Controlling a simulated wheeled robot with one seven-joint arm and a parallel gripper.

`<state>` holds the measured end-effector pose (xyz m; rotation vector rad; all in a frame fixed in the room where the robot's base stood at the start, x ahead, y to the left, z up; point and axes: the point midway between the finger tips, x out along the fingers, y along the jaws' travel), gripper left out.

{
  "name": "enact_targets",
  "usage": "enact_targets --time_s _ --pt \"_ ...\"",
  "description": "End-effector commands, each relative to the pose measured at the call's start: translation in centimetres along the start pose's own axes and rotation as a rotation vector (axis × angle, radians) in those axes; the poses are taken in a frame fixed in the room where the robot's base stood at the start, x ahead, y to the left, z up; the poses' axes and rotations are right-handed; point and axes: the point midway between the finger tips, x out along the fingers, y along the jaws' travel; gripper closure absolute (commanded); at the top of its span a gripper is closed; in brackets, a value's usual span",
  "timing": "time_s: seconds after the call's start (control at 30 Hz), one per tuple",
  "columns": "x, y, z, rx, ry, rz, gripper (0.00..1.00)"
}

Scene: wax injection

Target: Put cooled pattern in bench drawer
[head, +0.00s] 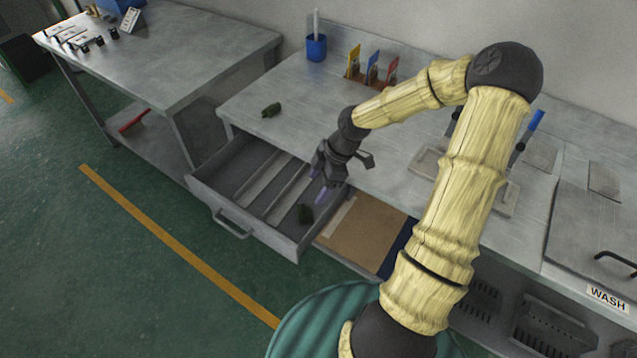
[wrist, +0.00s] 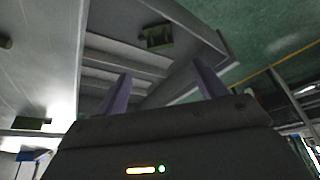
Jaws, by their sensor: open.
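The bench drawer (head: 246,226) is pulled out and has long dividers inside. A small dark green piece (head: 305,214), which looks like a pattern, lies in the drawer near its right front end. It also shows in the wrist view (wrist: 157,36), beyond the fingertips. My gripper (head: 318,183) is over the right part of the drawer, pointing down into it. Its purple fingers are apart with nothing between them in the wrist view (wrist: 161,70). A similar dark green piece (head: 271,110) lies on the bench top behind the drawer.
The bench (head: 240,108) carries a blue cup (head: 316,47) and several coloured tags on a stand (head: 371,68). A brown board (head: 365,235) lies on the shelf right of the drawer. A second table (head: 190,60) stands at left. The green floor before the drawer is clear.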

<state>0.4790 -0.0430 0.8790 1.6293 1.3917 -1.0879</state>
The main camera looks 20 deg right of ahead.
Motion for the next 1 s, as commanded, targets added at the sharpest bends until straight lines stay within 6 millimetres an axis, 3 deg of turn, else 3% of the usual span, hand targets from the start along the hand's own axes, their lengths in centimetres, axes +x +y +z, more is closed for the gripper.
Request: enact_targets --time_s 0.27,0.53,0.8,1.0 --pt "0.1 -0.4 -0.2 0.016 -0.016 -0.008 0.3" --pt "-0.6 -4.3 -1.7 0.28 -0.193 -0.023 0.3" --pt "-4.2 -8.4 -3.5 0.706 -0.325 0.143 0.3" --pt "-7.7 -11.2 -5.3 1.039 -0.277 0.32 0.3"
